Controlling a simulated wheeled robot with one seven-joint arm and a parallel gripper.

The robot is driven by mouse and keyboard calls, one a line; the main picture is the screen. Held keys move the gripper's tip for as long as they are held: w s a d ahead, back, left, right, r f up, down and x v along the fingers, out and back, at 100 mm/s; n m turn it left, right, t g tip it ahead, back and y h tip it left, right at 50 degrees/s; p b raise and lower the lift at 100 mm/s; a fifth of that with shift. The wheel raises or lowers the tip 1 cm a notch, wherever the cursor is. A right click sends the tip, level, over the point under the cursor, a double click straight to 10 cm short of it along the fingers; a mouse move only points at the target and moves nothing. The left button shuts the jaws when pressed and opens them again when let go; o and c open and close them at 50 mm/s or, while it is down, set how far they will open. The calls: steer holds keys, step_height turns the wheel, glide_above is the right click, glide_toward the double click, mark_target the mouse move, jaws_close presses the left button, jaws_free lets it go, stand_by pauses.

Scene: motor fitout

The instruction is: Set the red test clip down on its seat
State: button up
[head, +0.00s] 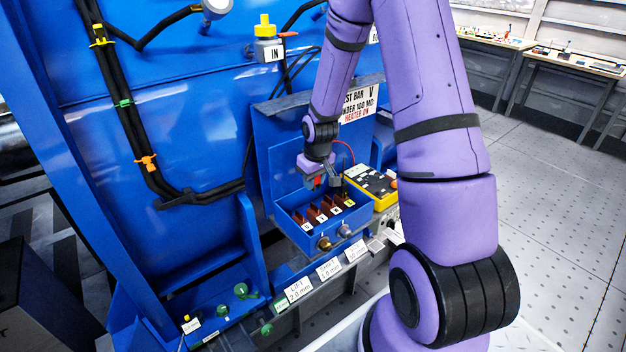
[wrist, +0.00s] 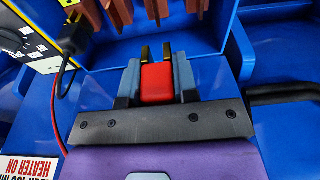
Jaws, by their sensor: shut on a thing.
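The red test clip (wrist: 157,84) is a small red block with two dark prongs, held between the two grey fingers of my gripper (wrist: 156,78) in the wrist view. In the head view my gripper (head: 325,180) hangs over the back part of the open blue terminal box (head: 293,222), and a bit of the red clip (head: 317,183) shows at its fingers. The clip's prongs point toward the copper-brown bars (head: 318,215) inside the box. In the wrist view the bars (wrist: 156,8) lie ahead of the prongs, apart from them. I cannot tell which spot is the clip's seat.
A yellow test meter (head: 371,186) stands right of the box, with a red lead (head: 345,147) near my gripper. A raised blue lid with a sign (head: 358,105) is behind. Two cable glands (head: 325,243) stick out in front. Labelled shims (head: 328,268) lie along the front ledge.

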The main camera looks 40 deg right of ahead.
mark_target(314, 205)
steer(key=shift+f, duration=2.85)
steer(key=shift+d+f, duration=0.1)
steer(key=shift+f, duration=1.45)
steer(key=o, duration=1)
steer(key=shift+r, duration=0.15)
steer(key=r, duration=0.3)
steer(key=s+r, duration=0.1)
steer(key=r, duration=0.6)
steer(key=shift+s+r, duration=0.2)
steer(key=shift+s, duration=0.1)
